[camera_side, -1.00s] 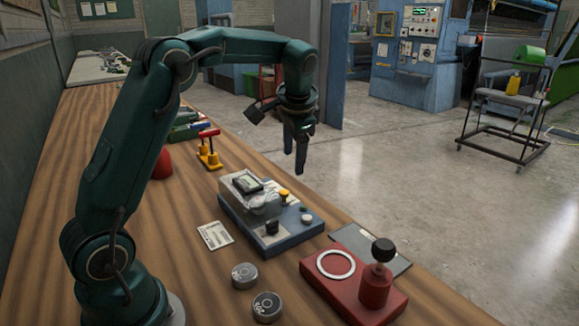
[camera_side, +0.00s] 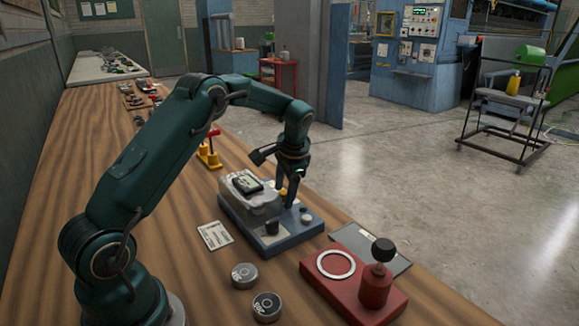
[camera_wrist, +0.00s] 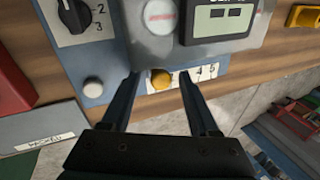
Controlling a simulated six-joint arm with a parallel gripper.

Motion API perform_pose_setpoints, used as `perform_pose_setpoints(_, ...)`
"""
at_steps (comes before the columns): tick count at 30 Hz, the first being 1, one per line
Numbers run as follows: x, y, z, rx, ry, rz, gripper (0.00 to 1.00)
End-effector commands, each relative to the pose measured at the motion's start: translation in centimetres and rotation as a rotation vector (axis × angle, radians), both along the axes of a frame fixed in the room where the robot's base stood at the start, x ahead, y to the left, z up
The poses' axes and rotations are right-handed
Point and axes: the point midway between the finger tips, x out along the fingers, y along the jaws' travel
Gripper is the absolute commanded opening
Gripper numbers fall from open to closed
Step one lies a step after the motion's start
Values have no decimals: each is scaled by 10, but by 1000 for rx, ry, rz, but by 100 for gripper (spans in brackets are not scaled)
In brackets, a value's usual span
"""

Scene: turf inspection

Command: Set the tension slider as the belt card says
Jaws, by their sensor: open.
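The tension slider's yellow knob (camera_wrist: 161,80) sits on a pale numbered scale (camera_wrist: 199,74) at the edge of the blue machine (camera_side: 268,240). Figures to the knob's right look like 4 and 5; its exact setting is hidden. My gripper (camera_wrist: 159,77) is open, with a fingertip on either side of the knob and apparently a gap at each. In the side view my gripper (camera_side: 287,197) reaches down over the machine's far edge. A white printed card (camera_side: 215,235), perhaps the belt card, lies left of the machine; its print is too small to read.
A black dial (camera_wrist: 75,14), a white button (camera_wrist: 93,87) and a grey display box (camera_wrist: 222,20) crowd the slider. A red fixture (camera_side: 345,285) with a black-knobbed post and two round grey weights (camera_side: 244,275) stand nearby. The bench is clear left of the card.

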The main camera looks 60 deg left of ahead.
Motion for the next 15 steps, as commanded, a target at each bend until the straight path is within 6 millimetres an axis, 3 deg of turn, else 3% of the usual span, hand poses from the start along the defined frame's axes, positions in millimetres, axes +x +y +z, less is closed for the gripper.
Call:
perform_pose_setpoints(2,0,0,0,0,0,0,61)
perform_pose_setpoints(3,0,0,0,0,0,0,53)
perform_pose_setpoints(7,0,0,0,0,0,0,4)
perform_pose_setpoints(8,0,0,0,0,0,0,0)
perform_pose_setpoints(15,0,-1,1,-1,0,0,0)
